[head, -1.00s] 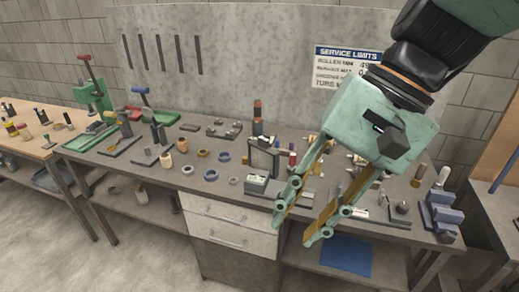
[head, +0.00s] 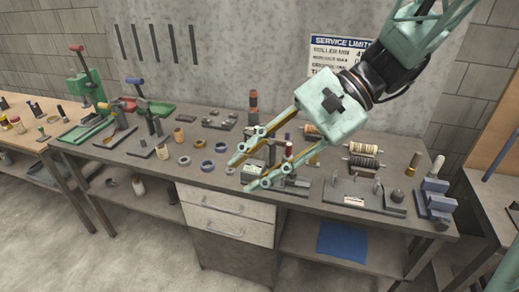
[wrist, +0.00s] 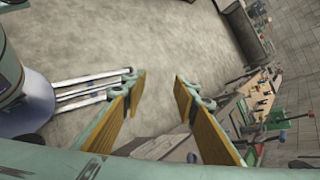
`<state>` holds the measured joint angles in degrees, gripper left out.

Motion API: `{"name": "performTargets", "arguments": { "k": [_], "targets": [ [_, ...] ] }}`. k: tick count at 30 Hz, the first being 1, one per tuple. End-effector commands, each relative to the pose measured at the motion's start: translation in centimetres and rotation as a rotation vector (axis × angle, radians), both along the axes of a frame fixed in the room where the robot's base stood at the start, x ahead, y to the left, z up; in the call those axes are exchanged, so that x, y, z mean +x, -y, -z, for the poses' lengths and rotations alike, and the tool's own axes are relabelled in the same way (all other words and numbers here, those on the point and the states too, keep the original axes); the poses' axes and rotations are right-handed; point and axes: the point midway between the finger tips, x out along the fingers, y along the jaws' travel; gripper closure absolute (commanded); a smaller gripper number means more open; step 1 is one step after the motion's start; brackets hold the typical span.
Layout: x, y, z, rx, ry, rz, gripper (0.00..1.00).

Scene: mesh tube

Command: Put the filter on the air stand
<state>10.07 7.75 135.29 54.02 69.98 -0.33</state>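I cannot tell for sure which piece is the filter or which is the air stand. A dark upright cylinder with reddish bands (head: 253,101) stands at the back of the bench. A dark plate with short pegs and a white label (head: 365,197) lies at the front right. A small grey labelled unit is partly hidden behind my fingers. My gripper (head: 241,174) is open and empty, reaching left over the middle of the bench. In the wrist view my gripper (wrist: 159,78) shows two parted fingers with nothing between them.
Spools and rollers (head: 363,161) lie right of centre. Rings (head: 208,166) and small tan cylinders lie left of centre. A green press (head: 88,88) stands at the left. A blue-grey block (head: 437,200) sits at the right end. Drawers (head: 226,215) are below the bench.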

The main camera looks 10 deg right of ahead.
Motion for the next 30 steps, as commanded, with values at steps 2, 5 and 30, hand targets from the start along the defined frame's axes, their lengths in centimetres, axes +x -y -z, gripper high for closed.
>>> {"name": "performTargets", "arguments": {
  "k": [2, 5, 30],
  "targets": [
    [1.2, -0.2, 0.2, 0.032, -0.026, 0.027, 0.73],
    [2.7, -0.5, 0.3, 0.072, -0.054, 0.064, 0.73],
    [16.9, 0.6, 3.4, 0.398, -0.253, 0.395, 0.73]
  ]
}}
